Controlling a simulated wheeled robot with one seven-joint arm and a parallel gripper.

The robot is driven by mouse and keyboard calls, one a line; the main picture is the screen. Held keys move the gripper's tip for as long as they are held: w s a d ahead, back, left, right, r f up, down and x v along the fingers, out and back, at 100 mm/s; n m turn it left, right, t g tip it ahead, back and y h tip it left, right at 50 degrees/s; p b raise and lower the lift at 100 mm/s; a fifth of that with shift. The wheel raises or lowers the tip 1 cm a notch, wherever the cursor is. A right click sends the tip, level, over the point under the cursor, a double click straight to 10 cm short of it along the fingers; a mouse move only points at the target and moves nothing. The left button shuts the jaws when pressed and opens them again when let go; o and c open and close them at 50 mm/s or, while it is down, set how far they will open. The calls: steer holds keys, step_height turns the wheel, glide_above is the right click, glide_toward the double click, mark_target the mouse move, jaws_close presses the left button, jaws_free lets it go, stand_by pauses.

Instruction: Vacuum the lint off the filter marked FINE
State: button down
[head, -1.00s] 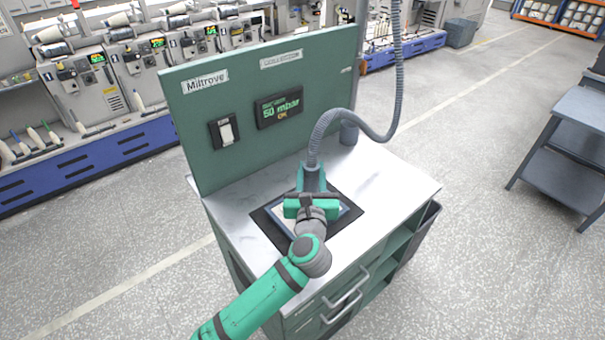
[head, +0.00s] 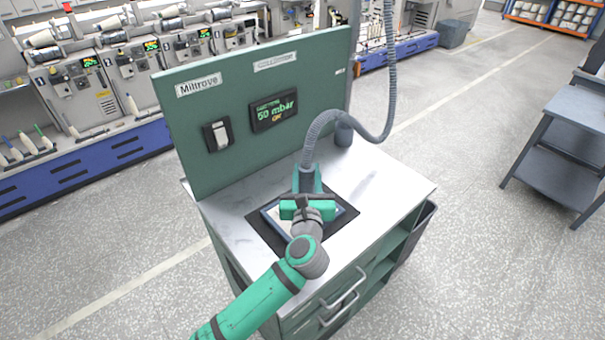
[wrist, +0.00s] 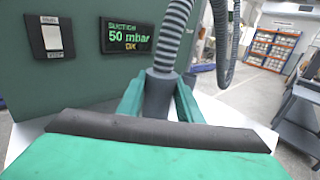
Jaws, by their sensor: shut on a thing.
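My gripper (head: 308,188) is over the bench top, shut on the grey suction nozzle (wrist: 158,95). The nozzle stands between the two green fingers in the wrist view, with the ribbed hose (head: 325,124) rising from it. Below my gripper a blue-framed filter (head: 271,216) lies on a dark mat (head: 262,229). My gripper and wrist cover much of the filter, so its lint and any marking cannot be made out. I cannot tell whether the nozzle touches the filter.
A green back panel (head: 235,150) carries a display (head: 274,110) reading 50 mbar OK and a rocker switch (head: 217,134). A grey cup-like holder (head: 343,134) stands at the back right. The bench top (head: 395,188) is clear at right.

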steer(key=shift+w+d, duration=0.65)
steer(key=shift+d, duration=0.2)
steer(key=shift+w+d, duration=0.65)
steer(key=shift+d, duration=0.2)
steer(key=shift+a, duration=0.1)
steer(key=s+a, duration=0.2)
steer(key=a, duration=0.8)
stand_by(0.9)
steer(key=shift+a, duration=0.1)
stand_by(0.7)
steer(key=shift+w+d, duration=0.75)
steer(key=shift+w, duration=0.2)
steer(key=shift+w+d, duration=0.75)
steer(key=shift+w, duration=0.15)
